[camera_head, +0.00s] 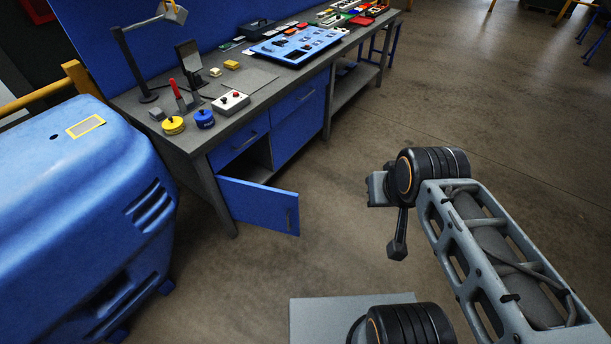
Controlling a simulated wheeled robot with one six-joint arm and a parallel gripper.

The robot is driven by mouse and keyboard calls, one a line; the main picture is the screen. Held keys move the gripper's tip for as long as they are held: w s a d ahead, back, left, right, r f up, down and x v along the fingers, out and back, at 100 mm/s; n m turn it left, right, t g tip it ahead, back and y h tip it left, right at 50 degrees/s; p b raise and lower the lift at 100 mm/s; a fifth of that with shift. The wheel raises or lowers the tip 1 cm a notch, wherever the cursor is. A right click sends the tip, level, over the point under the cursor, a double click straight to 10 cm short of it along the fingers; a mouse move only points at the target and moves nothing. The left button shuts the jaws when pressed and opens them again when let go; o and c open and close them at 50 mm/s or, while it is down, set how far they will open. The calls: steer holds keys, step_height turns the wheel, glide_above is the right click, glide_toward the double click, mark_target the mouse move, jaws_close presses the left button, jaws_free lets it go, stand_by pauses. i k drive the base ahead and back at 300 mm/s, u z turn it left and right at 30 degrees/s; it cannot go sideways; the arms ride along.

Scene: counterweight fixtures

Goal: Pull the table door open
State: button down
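The blue table door (256,204) stands swung out from the grey workbench (185,138). It is hinged at its left side, and its free right edge points out over the floor. A dark handle (288,220) shows near that free edge. Behind the door, part of the open cupboard (247,170) shows as a dark gap. My gripper (390,215) is right of the door, clearly apart from it, over open floor.
A big blue machine (85,190) stands left of the bench, close to the door's hinge side. Blue drawers (298,97) sit beside and above the opening. Tools, a lamp (145,60) and a blue tray (297,46) are on the bench top.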

mark_target(274, 209)
steer(key=u, duration=0.05)
steer(key=i, duration=0.75)
steer(key=u, duration=0.85)
steer(key=i, duration=0.45)
steer(key=u, duration=0.5)
